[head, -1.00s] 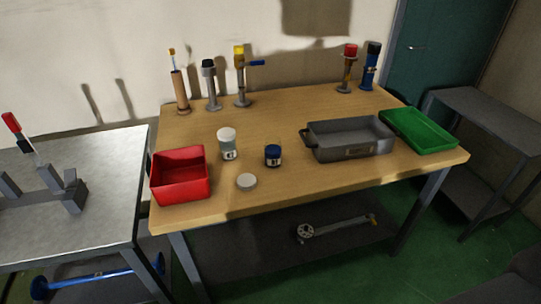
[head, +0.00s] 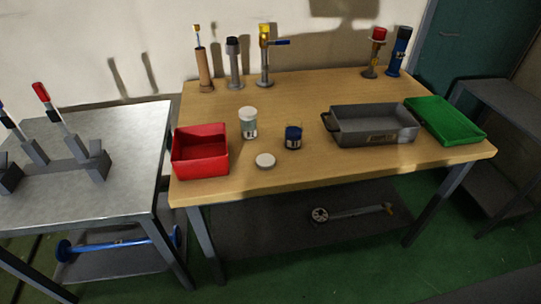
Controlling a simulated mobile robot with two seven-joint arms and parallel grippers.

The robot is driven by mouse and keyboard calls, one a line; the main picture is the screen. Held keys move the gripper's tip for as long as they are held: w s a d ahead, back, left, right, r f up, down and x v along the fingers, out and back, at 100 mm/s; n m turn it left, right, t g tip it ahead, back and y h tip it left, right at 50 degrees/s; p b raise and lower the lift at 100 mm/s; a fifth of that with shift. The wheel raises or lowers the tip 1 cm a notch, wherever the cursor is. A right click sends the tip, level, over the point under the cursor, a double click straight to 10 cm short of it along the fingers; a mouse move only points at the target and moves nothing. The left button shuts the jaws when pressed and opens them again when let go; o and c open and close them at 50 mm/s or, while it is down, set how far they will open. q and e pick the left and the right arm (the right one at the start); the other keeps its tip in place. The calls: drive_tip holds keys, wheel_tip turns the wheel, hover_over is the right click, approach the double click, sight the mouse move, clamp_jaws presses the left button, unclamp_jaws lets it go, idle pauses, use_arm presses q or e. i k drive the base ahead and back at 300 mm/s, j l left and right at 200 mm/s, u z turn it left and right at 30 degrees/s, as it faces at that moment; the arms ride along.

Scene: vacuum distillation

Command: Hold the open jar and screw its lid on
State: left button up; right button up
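A small jar with pale contents and a white top (head: 248,123) stands upright on the wooden table, right of the red bin. I cannot tell whether its white top is a lid or an open rim. A dark blue jar (head: 293,138) stands upright to its right; its top is too small to read. A round white lid (head: 265,161) lies flat on the table in front of and between the two jars, apart from both. Neither of my grippers shows in the head view.
The red bin (head: 200,152) stands at the table's left, a grey metal tray (head: 372,138) and a green tray (head: 444,121) at the right. Several upright tools and valves, including a yellow-topped one (head: 265,58), line the back edge. A metal side table (head: 130,130) with a tool rack stands left. The table's front middle (head: 330,168) is clear.

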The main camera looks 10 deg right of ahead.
sight(293, 127)
drive_tip(key=l+u, duration=0.15)
drive_tip(key=u, duration=0.3)
drive_tip(key=l+u, duration=0.15)
drive_tip(key=u, duration=0.3)
drive_tip(key=l+u, duration=0.3)
drive_tip(key=l, duration=0.15)
drive_tip(key=k+l+u, duration=0.3)
drive_tip(key=l+u, duration=0.1)
drive_tip(key=l, duration=0.25)
drive_tip(key=k+l, duration=0.15)
drive_tip(key=l, duration=0.2)
drive_tip(key=k+l+u, duration=0.15)
drive_tip(key=l, duration=0.2)
drive_tip(key=k+l, duration=0.15)
drive_tip(key=l, duration=0.2)
drive_tip(key=k+l, duration=0.15)
drive_tip(key=l, duration=0.2)
drive_tip(key=k+l, duration=0.15)
drive_tip(key=l, duration=0.2)
drive_tip(key=k+l, duration=0.15)
drive_tip(key=l, duration=0.2)
